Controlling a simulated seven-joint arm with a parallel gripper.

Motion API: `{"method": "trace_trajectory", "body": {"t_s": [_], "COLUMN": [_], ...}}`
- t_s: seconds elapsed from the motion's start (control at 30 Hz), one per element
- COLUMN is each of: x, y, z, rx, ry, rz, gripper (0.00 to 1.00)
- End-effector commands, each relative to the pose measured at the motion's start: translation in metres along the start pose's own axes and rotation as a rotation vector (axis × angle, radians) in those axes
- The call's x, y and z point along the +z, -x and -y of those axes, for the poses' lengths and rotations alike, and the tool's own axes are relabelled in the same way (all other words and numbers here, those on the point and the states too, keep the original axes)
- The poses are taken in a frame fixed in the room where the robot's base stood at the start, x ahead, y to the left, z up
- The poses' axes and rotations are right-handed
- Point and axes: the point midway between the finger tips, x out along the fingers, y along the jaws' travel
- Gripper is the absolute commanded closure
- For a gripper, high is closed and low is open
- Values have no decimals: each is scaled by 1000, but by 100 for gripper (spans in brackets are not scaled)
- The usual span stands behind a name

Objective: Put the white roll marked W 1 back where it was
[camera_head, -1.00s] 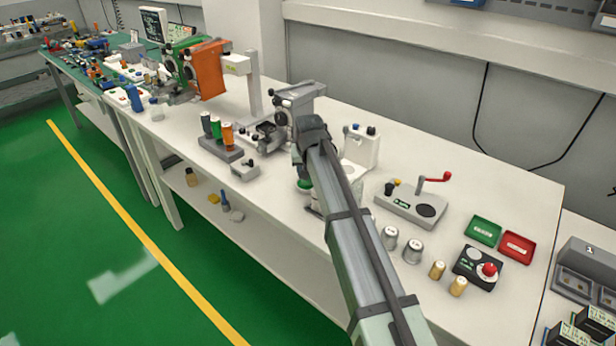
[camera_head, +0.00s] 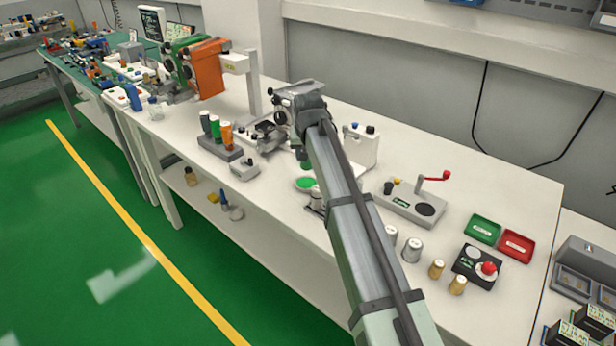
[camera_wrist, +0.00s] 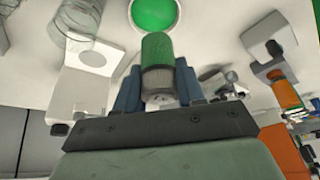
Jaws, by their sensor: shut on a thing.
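In the head view the cylinder's green end (camera_head: 305,164) shows under my wrist, above the table and just above a round green pad (camera_head: 306,184). The pad also shows in the wrist view (camera_wrist: 153,12), beyond the cylinder's end. I cannot read a W 1 mark on anything, and I cannot pick out a separate white roll.
A grey rack (camera_head: 220,147) with green and orange rolls stands to the left. A white device (camera_head: 360,146) is right of my wrist. Silver cylinders (camera_head: 412,249), brass cylinders (camera_head: 437,269), a red-handled device (camera_head: 410,203), and green (camera_head: 482,229) and red (camera_head: 516,245) trays lie further right.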

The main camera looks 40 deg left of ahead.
Motion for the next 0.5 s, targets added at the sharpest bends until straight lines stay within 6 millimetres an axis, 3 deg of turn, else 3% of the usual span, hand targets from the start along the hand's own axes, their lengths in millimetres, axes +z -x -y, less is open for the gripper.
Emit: {"method": "trace_trajectory", "body": {"t_s": [0.13,0.23,0.5], "x": [-4,-2,70], "y": [5,23,77], "z": [-11,-27,-63], "rx": [5,11,20], "ry": [-12,-27,-51], "rz": [2,2,10], "gripper": [91,91,91]}}
